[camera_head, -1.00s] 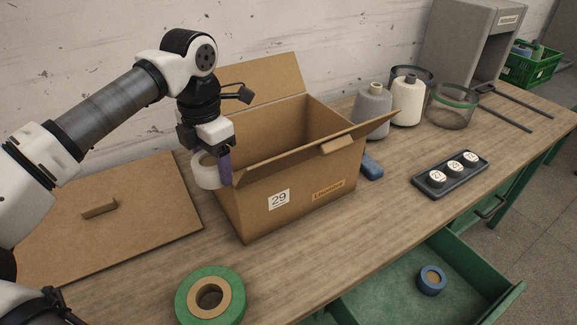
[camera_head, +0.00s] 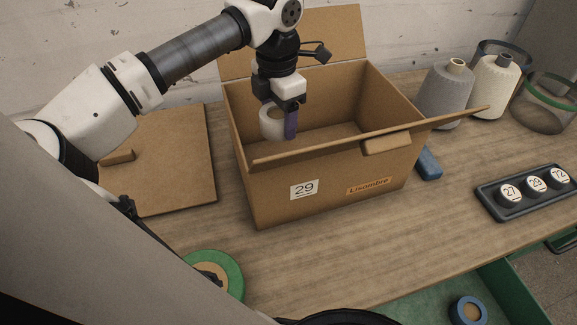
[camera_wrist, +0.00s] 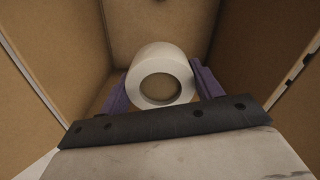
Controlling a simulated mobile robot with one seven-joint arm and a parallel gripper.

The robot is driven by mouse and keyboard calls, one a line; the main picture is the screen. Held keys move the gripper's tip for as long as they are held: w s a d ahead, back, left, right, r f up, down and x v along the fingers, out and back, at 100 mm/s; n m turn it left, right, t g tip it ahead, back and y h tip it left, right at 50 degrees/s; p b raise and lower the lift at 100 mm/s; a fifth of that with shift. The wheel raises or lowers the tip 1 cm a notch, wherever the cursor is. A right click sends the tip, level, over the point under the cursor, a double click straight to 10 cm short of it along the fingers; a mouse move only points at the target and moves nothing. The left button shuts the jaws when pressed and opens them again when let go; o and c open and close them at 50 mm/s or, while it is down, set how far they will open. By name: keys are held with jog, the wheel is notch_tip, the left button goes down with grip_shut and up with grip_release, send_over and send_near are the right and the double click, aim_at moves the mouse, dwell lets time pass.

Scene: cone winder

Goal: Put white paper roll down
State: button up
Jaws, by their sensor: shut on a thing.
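The white paper roll (camera_head: 270,123) is held between the purple fingers of my gripper (camera_head: 290,124). In the wrist view the roll (camera_wrist: 160,60) sits between both fingers with its open core facing the camera. My gripper is shut on it. In the head view the roll is over the open cardboard box (camera_head: 340,190), inside its rim near the left side. The wrist view shows cardboard walls around the roll and the box floor beyond it. The roll looks clear of the floor, but the exact gap cannot be told. The box front bears a label reading 29.
The box's flaps (camera_head: 375,142) are folded outward. A cardboard panel (camera_head: 175,160) lies to the left. A green tape roll (camera_head: 228,270) is in front. Yarn cones (camera_head: 447,92) and a tray with numbered discs (camera_head: 515,215) are to the right. A drawer (camera_head: 500,300) is open below.

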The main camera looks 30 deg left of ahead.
notch_tip(320, 180, down, 14)
jog(key=b, duration=0.6)
jog(key=shift+r, duration=0.15)
jog(key=shift+f+b, duration=0.25)
jog(key=shift+b, duration=0.05)
jog(key=o, duration=1)
jog(key=shift+r, duration=0.1)
jog(key=shift+r, duration=0.1)
notch_tip(320, 180, up, 12)
jog(key=shift+r+b, duration=0.1)
jog(key=shift+b, duration=0.25)
